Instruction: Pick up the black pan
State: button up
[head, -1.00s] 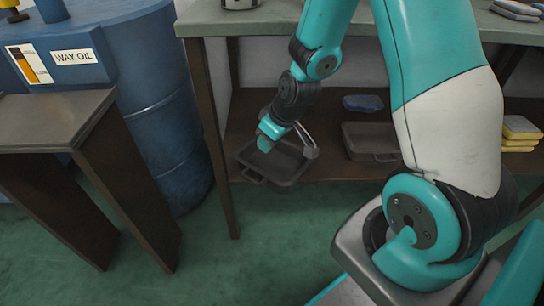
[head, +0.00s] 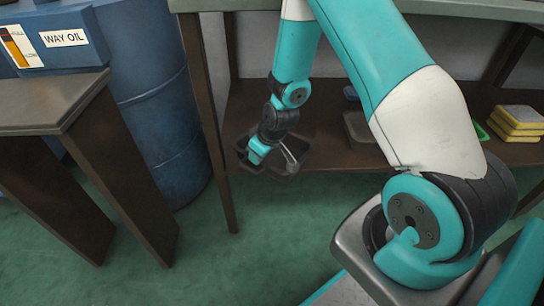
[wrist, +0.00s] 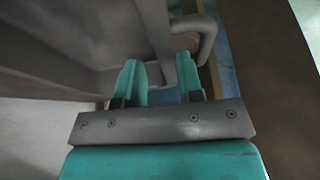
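The black pan (head: 281,173) is a dark rectangular pan on the low shelf under the workbench. My gripper (head: 255,158) is at the pan's left side in the head view, and my wrist partly hides the pan. In the wrist view, my gripper (wrist: 162,80) has its two teal fingers apart with a gap between them. A grey pan wall (wrist: 70,50) fills the upper left. A loop-shaped handle (wrist: 206,42) shows just beyond the fingertips. I cannot tell whether the fingers touch it.
A second grey tray (head: 360,127) sits on the shelf (head: 420,158) behind my arm. Yellow sponges (head: 518,120) are stacked at right. A bench leg (head: 207,120), blue drum (head: 160,110) and brown stand (head: 115,160) are at left. The green floor in front is clear.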

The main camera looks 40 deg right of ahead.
aim_at(257, 169)
jog(key=b+x, duration=0.1)
jog(key=x, duration=0.3)
jog(key=shift+s+f+b, duration=0.15)
jog(key=shift+f+b, duration=0.1)
jog(key=shift+b, duration=0.05)
jog(key=shift+r, duration=0.1)
jog(key=shift+c, duration=0.5)
grip_shut()
